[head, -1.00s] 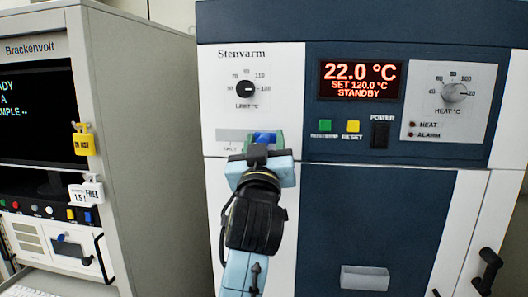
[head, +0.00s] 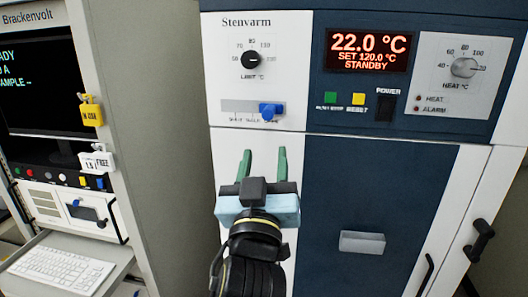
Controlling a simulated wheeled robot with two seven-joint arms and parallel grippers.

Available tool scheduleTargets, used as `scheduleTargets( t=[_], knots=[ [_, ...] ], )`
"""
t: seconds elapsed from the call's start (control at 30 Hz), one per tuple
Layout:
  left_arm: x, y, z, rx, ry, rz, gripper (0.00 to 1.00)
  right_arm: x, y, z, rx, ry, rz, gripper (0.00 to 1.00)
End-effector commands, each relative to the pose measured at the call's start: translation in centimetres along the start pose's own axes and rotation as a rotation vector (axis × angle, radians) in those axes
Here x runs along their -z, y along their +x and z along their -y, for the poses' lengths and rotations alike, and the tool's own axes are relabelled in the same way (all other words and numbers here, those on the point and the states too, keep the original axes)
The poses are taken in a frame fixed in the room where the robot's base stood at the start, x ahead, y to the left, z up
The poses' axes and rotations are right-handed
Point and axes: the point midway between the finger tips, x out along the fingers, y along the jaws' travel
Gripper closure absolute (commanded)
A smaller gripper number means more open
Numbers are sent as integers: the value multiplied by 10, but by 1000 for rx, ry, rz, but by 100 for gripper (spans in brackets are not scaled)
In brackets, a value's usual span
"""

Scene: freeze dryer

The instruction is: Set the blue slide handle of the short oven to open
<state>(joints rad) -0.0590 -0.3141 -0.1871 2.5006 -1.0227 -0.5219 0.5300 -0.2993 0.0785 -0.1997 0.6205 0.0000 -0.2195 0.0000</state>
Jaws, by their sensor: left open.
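The short oven (head: 375,190) has a white and dark blue front marked Stenvarm. Its blue slide handle (head: 268,111) sits at the right end of a grey slot (head: 240,106) on the white panel, below the limit dial. Small labels run under the slot, too blurred to read surely. My left gripper (head: 264,163) is open and empty, its two green fingers pointing up, below the handle and apart from it. My right gripper is not in view.
The limit dial (head: 251,59) is above the slot. The display (head: 367,50) reads 22.0 °C, set 120.0 °C, standby. A grey Brackenvolt cabinet (head: 160,150) stands to the left, with a keyboard (head: 62,270) on its pull-out shelf.

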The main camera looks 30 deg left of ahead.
Motion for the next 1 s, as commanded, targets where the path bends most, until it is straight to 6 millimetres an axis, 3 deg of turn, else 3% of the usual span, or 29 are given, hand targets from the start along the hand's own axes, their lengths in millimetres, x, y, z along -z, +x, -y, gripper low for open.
scheduleTargets(
  t=[0.2, 0.83, 0.93, 1.0],
  knots=[
    [1, -8, -1, -6, 3, 4, 57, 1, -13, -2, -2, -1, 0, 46],
    [0, -10, -1, -8, 4, 3, 57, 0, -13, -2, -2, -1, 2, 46],
    [-14, -11, -8, -29, 14, 26, 57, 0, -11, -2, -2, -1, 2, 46],
    [-38, -12, -19, -65, 32, 67, 57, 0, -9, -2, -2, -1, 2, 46]
  ],
)
